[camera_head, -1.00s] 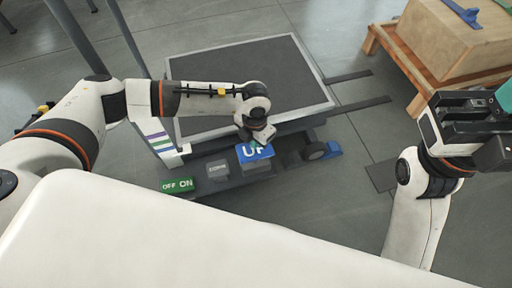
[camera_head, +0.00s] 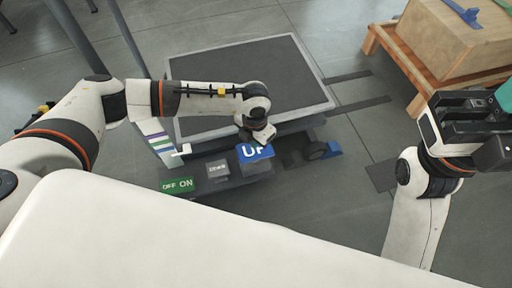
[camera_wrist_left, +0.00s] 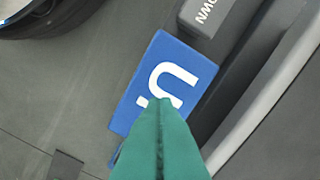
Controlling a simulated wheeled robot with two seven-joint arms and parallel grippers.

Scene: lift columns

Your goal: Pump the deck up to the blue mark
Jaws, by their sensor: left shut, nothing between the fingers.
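The lift's deck (camera_head: 240,85) is a dark flat top with a light rim, in the middle of the head view. A striped scale (camera_head: 158,142) with a small white pointer (camera_head: 183,150) stands at its left front corner; which mark the pointer meets is too small to tell. The blue UP pedal (camera_head: 255,153) is at the front; it also shows in the left wrist view (camera_wrist_left: 165,85). My left gripper (camera_wrist_left: 160,125) has its teal fingers shut and empty over the pedal's lettering; contact cannot be told. My right gripper (camera_head: 470,118) is at the right, its fingertips largely cut off.
A grey DOWN pedal (camera_head: 217,169) and a green OFF/ON switch (camera_head: 177,185) sit left of the UP pedal. A wooden crate (camera_head: 455,45) on a low wooden stand (camera_head: 420,75) is at the upper right.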

